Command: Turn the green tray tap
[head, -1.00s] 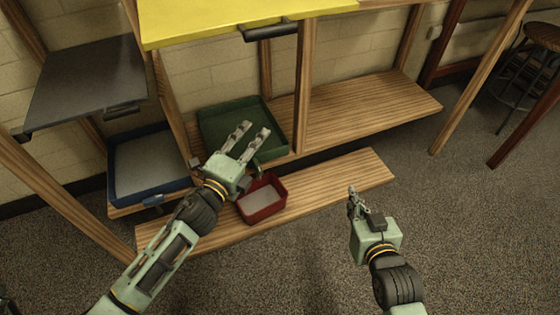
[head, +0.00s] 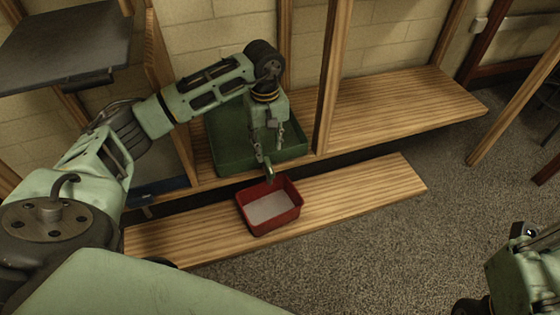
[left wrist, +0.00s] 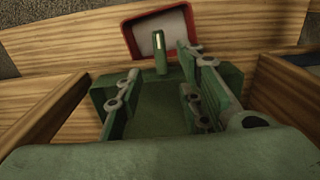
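The green tray (head: 225,145) sits on the wooden shelf in the middle of the head view. Its green tap (head: 268,171) sticks out at the tray's front, above a red tray. My left gripper (head: 265,148) points down over the front part of the green tray, behind the tap. In the left wrist view the tap (left wrist: 160,52) shows beyond and between the two spread fingers, and nothing is held. I cannot tell whether a finger touches the tap. My right gripper (head: 522,236) is at the right edge of the head view, partly cut off, and its fingers are unclear.
The red tray (head: 296,208) with a pale inside stands on the lower wooden board (head: 370,190). Wooden posts (head: 329,75) stand beside the green tray. A dark tray (head: 65,45) is at upper left. The carpet in front is clear.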

